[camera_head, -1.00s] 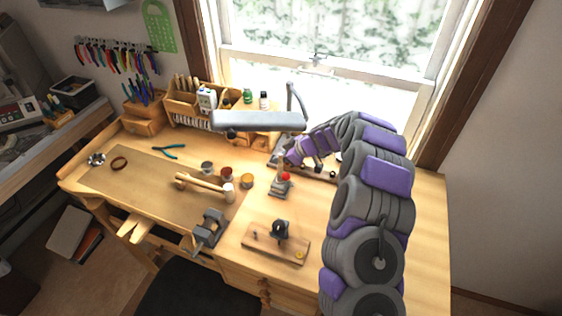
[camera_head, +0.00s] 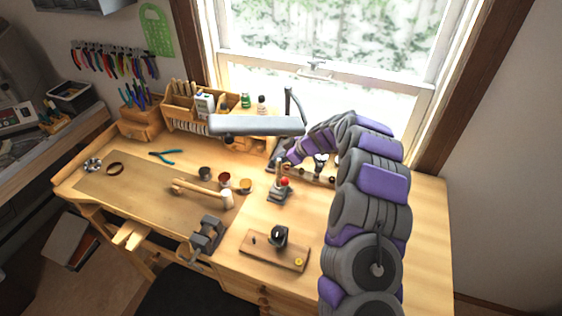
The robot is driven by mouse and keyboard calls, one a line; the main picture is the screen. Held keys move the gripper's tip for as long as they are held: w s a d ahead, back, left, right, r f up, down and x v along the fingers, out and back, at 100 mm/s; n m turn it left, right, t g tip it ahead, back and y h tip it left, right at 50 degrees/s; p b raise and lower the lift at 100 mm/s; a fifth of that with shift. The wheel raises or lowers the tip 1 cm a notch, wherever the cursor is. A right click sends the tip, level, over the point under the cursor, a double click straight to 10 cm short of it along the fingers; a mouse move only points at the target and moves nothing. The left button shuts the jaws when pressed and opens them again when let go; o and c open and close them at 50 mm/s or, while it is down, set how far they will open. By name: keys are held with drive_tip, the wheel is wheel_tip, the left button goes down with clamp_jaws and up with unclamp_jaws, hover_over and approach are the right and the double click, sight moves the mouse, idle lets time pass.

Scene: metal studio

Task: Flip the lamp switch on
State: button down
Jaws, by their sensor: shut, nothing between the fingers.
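The lamp has a long grey head (camera_head: 257,125) held level over the back of the workbench, on a thin dark post (camera_head: 292,105). Its lower part is largely hidden behind the head and my arm, and I cannot make out its switch. My purple and grey arm comes up from the right and bends left. My gripper (camera_head: 284,156) is shut and empty, low near the bench's back edge, beneath the right end of the lamp head. The fingers are small and dark, and I cannot tell whether they touch anything.
A small stand with a red knob (camera_head: 282,190) is just in front of my gripper. A mallet (camera_head: 203,193), small pots (camera_head: 225,180), a vise (camera_head: 208,235) and a wooden board (camera_head: 273,252) are on the workbench (camera_head: 395,205). A tool rack (camera_head: 190,105) stands behind.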

drive_tip(key=v, duration=1.3)
drive_tip(key=shift+a+r+p, duration=0.3)
drive_tip(key=shift+r+p, duration=0.05)
drive_tip(key=shift+p, duration=0.05)
drive_tip(key=shift+s, duration=0.1)
